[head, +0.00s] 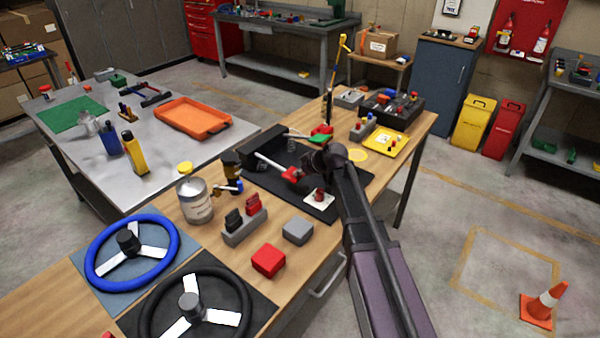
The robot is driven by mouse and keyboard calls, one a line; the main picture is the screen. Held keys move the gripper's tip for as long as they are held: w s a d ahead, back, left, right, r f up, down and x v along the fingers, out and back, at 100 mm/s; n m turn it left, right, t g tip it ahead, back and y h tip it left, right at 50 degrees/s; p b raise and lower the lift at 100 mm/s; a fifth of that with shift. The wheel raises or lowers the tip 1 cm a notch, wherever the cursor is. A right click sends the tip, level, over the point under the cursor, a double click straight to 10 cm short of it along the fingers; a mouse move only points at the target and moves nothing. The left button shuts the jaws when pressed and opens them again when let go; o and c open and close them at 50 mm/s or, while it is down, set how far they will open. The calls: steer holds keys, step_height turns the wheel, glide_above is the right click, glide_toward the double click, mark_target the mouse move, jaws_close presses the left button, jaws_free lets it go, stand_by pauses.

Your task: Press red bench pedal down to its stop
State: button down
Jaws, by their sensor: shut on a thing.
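The pedal unit sits on the wooden bench on a black base plate (262,180). A silver arm ends in the red pedal (291,174), which points toward the right. A second arm behind it ends in a green pedal (321,140). My gripper (305,169) is at the right end of the red pedal, its dark jaws shut on that red end. My own wrist and arm hide much of the jaws and part of the plate. How far the pedal is pressed down cannot be told from this view.
A red knob on a white plate (320,200) stands just below my gripper. A tin (195,199), a small figure (229,175), a red block (268,261) and a grey block (298,231) stand nearer. Steering wheels (132,254) lie at front left.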

steer(key=shift+s+a, duration=0.1)
steer(key=shift+s, duration=0.15)
steer(key=shift+w+r+p, duration=0.15)
steer(key=shift+r+p, duration=0.15)
steer(key=shift+p, duration=0.3)
steer(key=r+p, duration=0.2)
steer(key=r, duration=0.1)
steer(key=shift+d+p, duration=0.2)
steer(key=shift+p, duration=0.2)
steer(key=p+v, duration=0.6)
steer(key=v, duration=0.4)
steer(key=shift+d+p, duration=0.3)
steer(key=shift+p, duration=0.1)
steer(key=shift+f, duration=0.1)
steer(key=s+d+f+m+g+h, duration=0.2)
steer(key=s+d+m, duration=0.3)
steer(key=s+d, duration=0.3)
steer(key=s+d+f+m+g+h, duration=0.3)
steer(key=s+d+m+h, duration=0.2)
steer(key=s, duration=0.8)
steer(key=d+m, duration=0.1)
steer(key=d, duration=0.2)
steer(key=shift+f+h, duration=0.3)
